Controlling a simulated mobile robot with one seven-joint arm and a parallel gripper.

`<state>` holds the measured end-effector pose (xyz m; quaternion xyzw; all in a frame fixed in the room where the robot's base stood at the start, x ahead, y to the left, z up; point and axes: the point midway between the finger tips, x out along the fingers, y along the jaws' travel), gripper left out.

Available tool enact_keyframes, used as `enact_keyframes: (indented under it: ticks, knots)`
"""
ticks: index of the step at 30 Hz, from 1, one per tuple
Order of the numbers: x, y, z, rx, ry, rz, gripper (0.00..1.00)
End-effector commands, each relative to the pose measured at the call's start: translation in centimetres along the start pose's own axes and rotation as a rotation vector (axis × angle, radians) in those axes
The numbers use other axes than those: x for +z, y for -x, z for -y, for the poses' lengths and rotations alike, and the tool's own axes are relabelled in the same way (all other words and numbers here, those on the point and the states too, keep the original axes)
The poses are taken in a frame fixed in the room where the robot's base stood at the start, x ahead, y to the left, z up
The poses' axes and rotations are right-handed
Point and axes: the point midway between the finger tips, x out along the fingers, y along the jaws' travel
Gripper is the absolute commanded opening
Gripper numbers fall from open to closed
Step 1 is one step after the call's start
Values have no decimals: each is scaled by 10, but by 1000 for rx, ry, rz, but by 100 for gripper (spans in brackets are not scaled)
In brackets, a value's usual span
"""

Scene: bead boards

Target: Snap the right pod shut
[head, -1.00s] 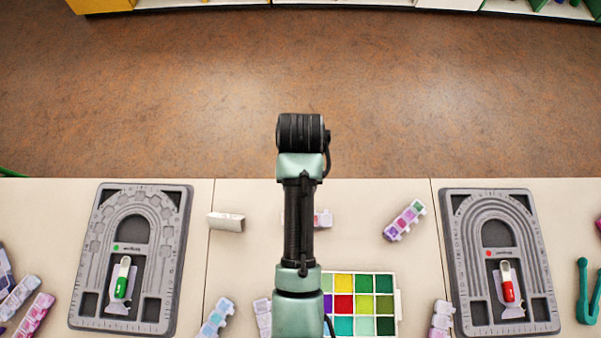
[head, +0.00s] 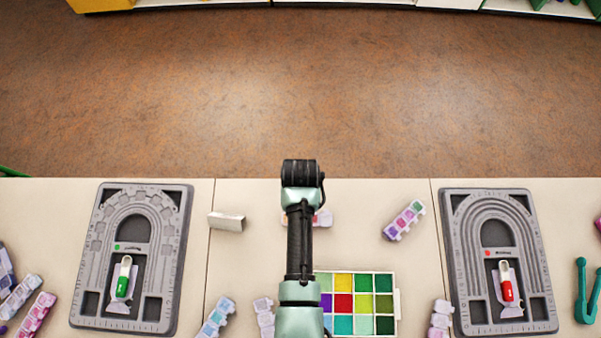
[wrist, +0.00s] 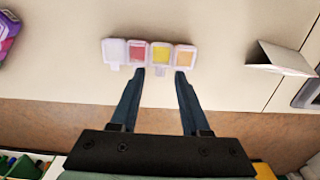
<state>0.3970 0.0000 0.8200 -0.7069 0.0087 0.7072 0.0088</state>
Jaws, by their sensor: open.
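The right pod (head: 506,282) is a red and white capsule-like piece. It sits in a pale holder in the lower middle recess of the right grey bead board (head: 450,245). A similar green and white pod (head: 123,279) sits on the left grey bead board (head: 98,232). My gripper (wrist: 159,72) is open and empty in the wrist view, with its fingertips just short of a strip of small lidded boxes (wrist: 150,53). It is far left of the right pod. In the head view my arm hides the gripper.
A white folded card (head: 227,222) stands left of my arm. A pastel box strip (head: 404,220) lies between my arm and the right board. A colour tray (head: 397,300) lies at the front, and a teal tool (head: 582,290) lies right of the right board.

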Motion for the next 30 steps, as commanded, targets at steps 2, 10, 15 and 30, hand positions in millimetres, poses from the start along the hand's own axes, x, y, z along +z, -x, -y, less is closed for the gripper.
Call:
enact_keyframes:
  ticks: [2,10,15,30]
  knots:
    - [0,-4,0,0,0,0,46]
    - [0,-5,0,0,0,-1,46]
    - [0,-5,0,0,0,-1,21]
    - [-6,-10,0,-1,-3,74,0]
